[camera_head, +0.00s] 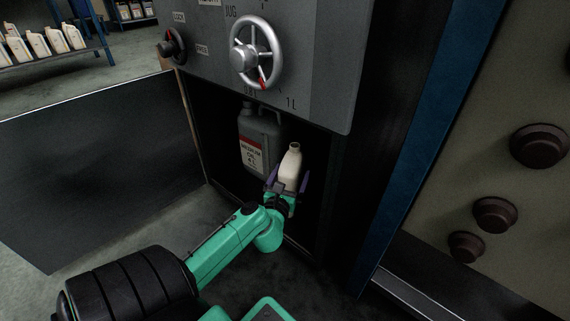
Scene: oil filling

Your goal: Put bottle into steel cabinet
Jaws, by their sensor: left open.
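A small cream bottle (290,170) stands upright inside the open steel cabinet (195,60), near its front right. My left gripper (288,183) reaches into the cabinet from the left and front. Its dark fingers are open, one on either side of the bottle's lower part. The bottle's base is hidden behind the gripper, so I cannot tell whether the fingers touch it. My right gripper is not in view.
A larger grey jug (255,140) with a red and white label stands just left of the bottle in the cabinet. A silver handwheel (255,53) projects from the panel above. The open door (105,165) spreads left. Shelves of bottles (45,45) stand far behind.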

